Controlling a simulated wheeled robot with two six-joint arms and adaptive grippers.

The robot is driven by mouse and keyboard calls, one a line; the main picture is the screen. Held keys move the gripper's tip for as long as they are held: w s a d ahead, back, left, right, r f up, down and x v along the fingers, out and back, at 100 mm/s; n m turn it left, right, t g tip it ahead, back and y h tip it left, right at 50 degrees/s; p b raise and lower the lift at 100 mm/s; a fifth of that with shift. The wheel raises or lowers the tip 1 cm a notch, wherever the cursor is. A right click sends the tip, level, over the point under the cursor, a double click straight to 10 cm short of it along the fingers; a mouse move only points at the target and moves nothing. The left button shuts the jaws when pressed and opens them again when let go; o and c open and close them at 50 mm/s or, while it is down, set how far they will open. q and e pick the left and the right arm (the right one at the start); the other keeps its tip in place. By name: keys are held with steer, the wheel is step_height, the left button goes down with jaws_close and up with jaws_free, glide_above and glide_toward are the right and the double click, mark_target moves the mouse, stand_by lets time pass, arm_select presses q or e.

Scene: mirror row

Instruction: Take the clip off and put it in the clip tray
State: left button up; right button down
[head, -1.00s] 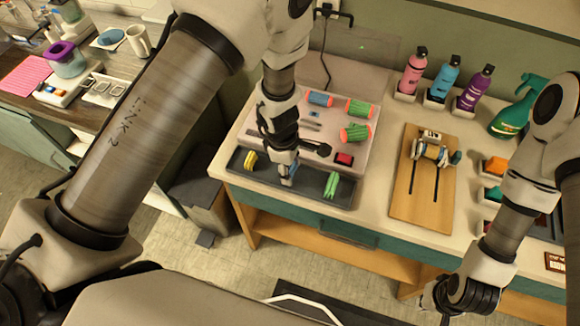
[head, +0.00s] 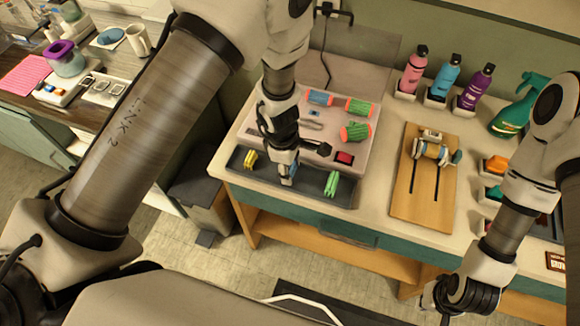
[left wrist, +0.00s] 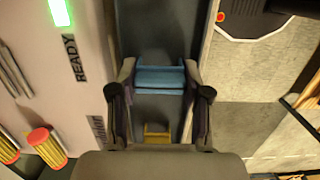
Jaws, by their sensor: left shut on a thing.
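The dark clip tray (head: 312,186) runs along the front edge of the bench. A yellow clip (head: 250,162) lies in its left part and a green clip (head: 332,185) in its right part. My left gripper (head: 287,174) is shut on a blue clip (left wrist: 160,79), which is over or in the tray between them. I cannot tell if the blue clip touches the tray floor. The yellow clip also shows in the left wrist view (left wrist: 157,131). My right gripper (head: 448,300) is low at the right, away from the tray; its fingers are unclear.
Behind the tray, a pale panel (head: 270,137) holds several green, blue and orange rollers (head: 355,132) and a red switch (head: 344,158). A wooden board (head: 408,196) with a fixture stands to the right. Bottles (head: 444,78) and a green sprayer (head: 510,115) line the back.

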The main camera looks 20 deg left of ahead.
arm_select(q)
steer(key=o, duration=1.4)
steer(key=shift+c, duration=0.2)
steer(key=shift+r+p, duration=3.1)
steer(key=shift+r, duration=0.45)
steer(key=shift+f, duration=0.1)
